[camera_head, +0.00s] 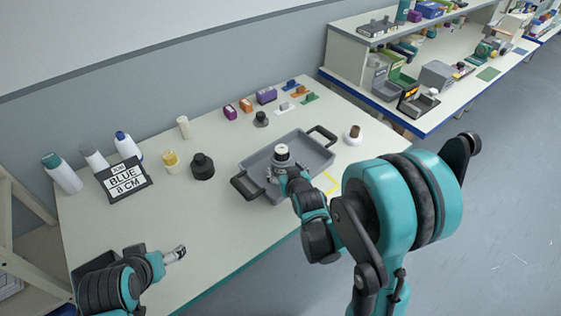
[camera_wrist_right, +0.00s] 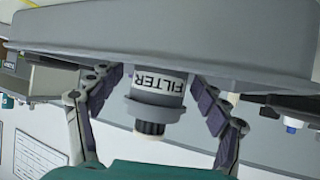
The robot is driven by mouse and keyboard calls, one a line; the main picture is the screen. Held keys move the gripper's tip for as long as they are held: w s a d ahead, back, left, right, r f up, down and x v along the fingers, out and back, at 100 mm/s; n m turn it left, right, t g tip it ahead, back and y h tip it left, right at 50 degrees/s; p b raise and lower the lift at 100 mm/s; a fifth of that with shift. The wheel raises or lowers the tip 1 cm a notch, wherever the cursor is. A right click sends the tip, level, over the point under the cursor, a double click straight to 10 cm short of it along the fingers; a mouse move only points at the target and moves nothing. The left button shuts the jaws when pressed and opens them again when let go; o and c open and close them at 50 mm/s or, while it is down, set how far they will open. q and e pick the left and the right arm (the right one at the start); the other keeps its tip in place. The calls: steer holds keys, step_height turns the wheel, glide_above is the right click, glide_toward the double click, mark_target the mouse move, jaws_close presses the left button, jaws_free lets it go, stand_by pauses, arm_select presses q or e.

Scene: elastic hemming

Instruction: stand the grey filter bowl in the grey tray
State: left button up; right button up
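The grey filter bowl (camera_wrist_right: 160,88) shows in the right wrist view with a white FILTER label, a wide grey collar and a dark ribbed end. In the head view it shows a pale, round top (camera_head: 282,151) in the middle of the grey tray (camera_head: 316,158). My right gripper (camera_wrist_right: 156,72) has one finger on each side of the bowl; both finger pads show, with a narrow gap at least on the left. Whether the bowl touches the tray floor is hidden. My left gripper (camera_head: 176,253) is far from the tray, near the table's front left; its fingers are too small to judge.
Tray handles stand at left (camera_head: 244,187) and right (camera_head: 322,134). A white-based brown knob (camera_head: 353,134) is right. Small coloured parts lie behind.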

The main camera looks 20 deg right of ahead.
mark_target(284, 169)
steer(key=p+v, duration=0.1)
steer(key=v, duration=0.4)
steer(key=shift+s+r, duration=0.1)
steer(key=shift+r, duration=0.1)
steer(key=shift+s+a+r, duration=0.1)
steer(key=shift+s+r, duration=0.3)
steer(key=shift+s, duration=0.1)
steer(key=s+r+g, duration=0.2)
steer(key=s, duration=0.6)
steer(key=s+a+r+g, duration=0.1)
steer(key=s+r+g, duration=0.2)
steer(key=s, duration=0.5)
steer(key=shift+s+a+r, duration=0.25)
steer(key=shift+s+a, duration=0.1)
